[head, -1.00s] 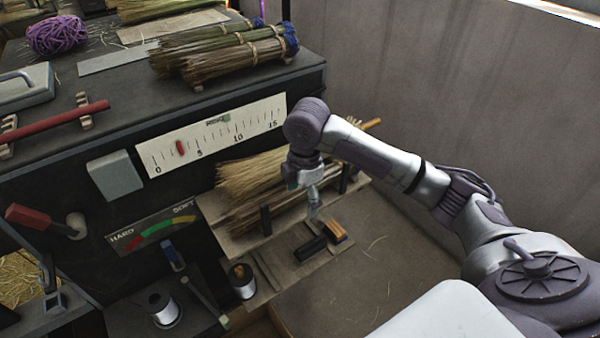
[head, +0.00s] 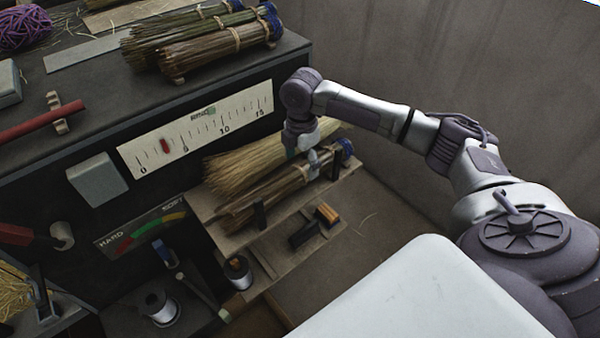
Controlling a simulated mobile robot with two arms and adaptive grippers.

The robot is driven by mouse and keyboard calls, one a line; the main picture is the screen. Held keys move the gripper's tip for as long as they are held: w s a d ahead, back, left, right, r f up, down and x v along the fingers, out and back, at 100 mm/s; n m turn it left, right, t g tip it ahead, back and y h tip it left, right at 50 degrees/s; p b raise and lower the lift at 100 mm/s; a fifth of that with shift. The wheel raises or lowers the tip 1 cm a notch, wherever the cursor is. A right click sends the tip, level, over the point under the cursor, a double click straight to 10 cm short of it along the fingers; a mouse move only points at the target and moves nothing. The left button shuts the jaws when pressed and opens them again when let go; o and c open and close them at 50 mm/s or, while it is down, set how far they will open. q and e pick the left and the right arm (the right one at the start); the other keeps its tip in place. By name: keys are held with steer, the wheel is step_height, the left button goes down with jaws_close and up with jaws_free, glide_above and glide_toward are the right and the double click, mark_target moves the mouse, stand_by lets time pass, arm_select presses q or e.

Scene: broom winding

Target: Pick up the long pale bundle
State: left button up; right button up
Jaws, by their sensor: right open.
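The long pale bundle (head: 235,166) lies on the low wooden rack below the white scale, its bristle end to the left. My right forearm and wrist cover part of its right end. A darker bundle (head: 268,194) with a tie and a blue end lies along its near side. My right gripper (head: 313,163) points down over the right part of these two bundles and is open. Its fingers are small and partly merge with the bundles, so I cannot tell whether they touch either one. My left gripper is not in view.
Dark upright pegs (head: 259,214) stand at the rack's front edge. A dark block and an orange-brown block (head: 326,214) lie before it, near a small can (head: 238,271) and a wire spool (head: 158,306). More tied bundles (head: 205,40) lie on the bench top above.

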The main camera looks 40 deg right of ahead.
steer(key=f, duration=0.1)
steer(key=f+p, duration=0.1)
steer(key=f, duration=0.1)
steer(key=shift+w+f, duration=0.2)
steer(key=shift+f, duration=0.65)
steer(key=shift+c, duration=1.1)
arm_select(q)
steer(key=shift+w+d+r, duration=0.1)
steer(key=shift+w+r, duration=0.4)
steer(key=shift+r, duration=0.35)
arm_select(e)
steer(key=c, duration=1.1)
